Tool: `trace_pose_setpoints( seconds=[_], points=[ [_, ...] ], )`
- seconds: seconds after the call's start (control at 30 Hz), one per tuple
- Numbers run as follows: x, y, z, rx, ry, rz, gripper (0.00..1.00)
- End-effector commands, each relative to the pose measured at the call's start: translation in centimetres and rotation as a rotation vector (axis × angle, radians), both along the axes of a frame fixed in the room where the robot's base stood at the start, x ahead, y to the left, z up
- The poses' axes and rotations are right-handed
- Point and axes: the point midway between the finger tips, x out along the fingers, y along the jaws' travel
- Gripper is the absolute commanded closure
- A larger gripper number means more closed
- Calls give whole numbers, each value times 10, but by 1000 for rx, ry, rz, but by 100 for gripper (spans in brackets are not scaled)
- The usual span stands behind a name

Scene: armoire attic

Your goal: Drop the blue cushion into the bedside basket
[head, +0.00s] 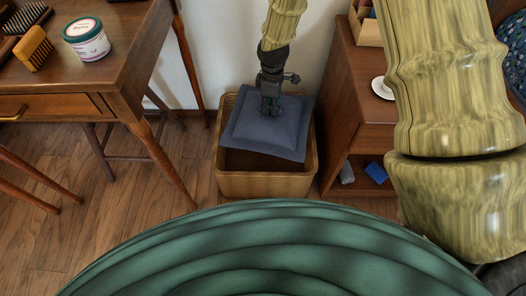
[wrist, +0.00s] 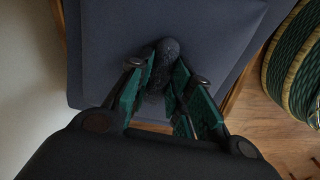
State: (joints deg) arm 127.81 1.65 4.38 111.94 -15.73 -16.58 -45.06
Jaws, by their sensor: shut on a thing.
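The blue cushion (head: 262,128) is square and dark blue-grey. It lies roughly flat, slightly tilted, over the open top of the basket in the head view. The basket (head: 265,184) is a tan, square-sided bin on the floor; the cushion hides much of its inside, and the dark front part of the opening shows.
A wooden desk (head: 120,80) with a tub (head: 87,40) and a brush (head: 33,47) stands left of the basket. A wooden bedside cabinet (head: 345,130) stands close on its right, with a white dish (head: 383,88) and a blue item (head: 376,173) on a lower shelf.

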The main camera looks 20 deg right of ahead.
Motion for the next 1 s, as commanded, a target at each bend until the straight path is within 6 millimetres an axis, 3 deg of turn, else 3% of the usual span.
trace_pose_setpoints(
  seconds=[0.13,0.17,0.3,0.67,0.83,1.0],
  points=[
    [0,0,1,0,0,0,100],
    [0,0,1,0,0,0,77],
    [0,0,1,0,0,0,54],
    [0,0,2,0,0,0,54],
    [1,0,17,1,-2,0,54],
    [1,0,44,0,-4,0,54]
  ],
)
